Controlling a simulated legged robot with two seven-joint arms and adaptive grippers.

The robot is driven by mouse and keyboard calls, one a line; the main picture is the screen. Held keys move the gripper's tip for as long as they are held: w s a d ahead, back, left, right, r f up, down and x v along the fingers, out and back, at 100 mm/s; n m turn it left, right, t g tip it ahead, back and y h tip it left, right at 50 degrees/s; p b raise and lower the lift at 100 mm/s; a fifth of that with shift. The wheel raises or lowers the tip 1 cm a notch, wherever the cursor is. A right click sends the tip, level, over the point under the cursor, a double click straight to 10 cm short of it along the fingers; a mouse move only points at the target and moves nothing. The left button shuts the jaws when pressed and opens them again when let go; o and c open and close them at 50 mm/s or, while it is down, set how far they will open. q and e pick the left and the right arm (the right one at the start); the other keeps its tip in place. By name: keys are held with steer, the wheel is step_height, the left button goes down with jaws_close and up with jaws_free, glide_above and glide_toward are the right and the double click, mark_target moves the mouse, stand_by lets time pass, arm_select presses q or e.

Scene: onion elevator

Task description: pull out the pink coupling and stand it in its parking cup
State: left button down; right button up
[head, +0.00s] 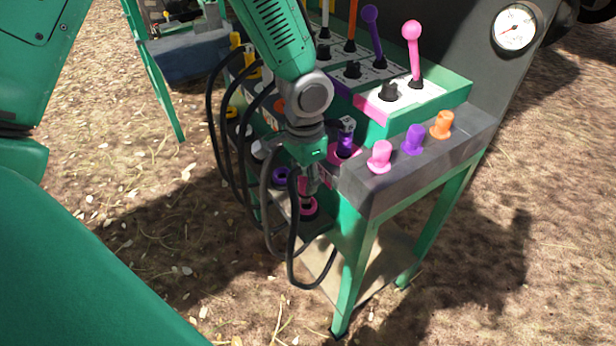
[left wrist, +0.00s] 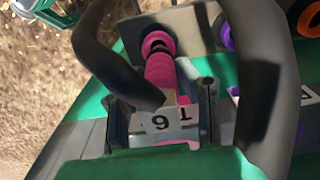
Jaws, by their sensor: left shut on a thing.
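My left gripper (head: 309,187) points down at the console's front and is shut on the pink coupling (head: 303,184). In the left wrist view, the pink coupling (left wrist: 160,72) has a pale numbered block at its near end, between the fingers. Its far end meets a dark cup with a pink ring (left wrist: 156,41). In the head view this pink-ringed cup (head: 308,209) is on the low shelf, right under the gripper. I cannot tell how deep the coupling sits in it. My right gripper is not in view.
A purple-ringed cup (head: 282,176) is close left. Black hoses (head: 292,250) loop around the gripper. Pink (head: 380,156), purple (head: 413,139) and orange (head: 441,124) caps stand on the ledge.

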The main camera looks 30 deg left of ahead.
arm_select(q)
steer(key=shift+a+f, duration=0.1)
steer(key=shift+a, duration=0.35)
steer(key=shift+d, duration=0.6)
steer(key=shift+a+f, duration=0.25)
steer(key=shift+f, duration=0.2)
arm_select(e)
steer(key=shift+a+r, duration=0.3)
arm_select(q)
steer(key=shift+d+r, duration=0.1)
steer(key=shift+d, duration=0.2)
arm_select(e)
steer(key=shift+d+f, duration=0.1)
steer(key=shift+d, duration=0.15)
arm_select(q)
steer(key=shift+a+f, duration=0.2)
steer(key=shift+f, duration=0.4)
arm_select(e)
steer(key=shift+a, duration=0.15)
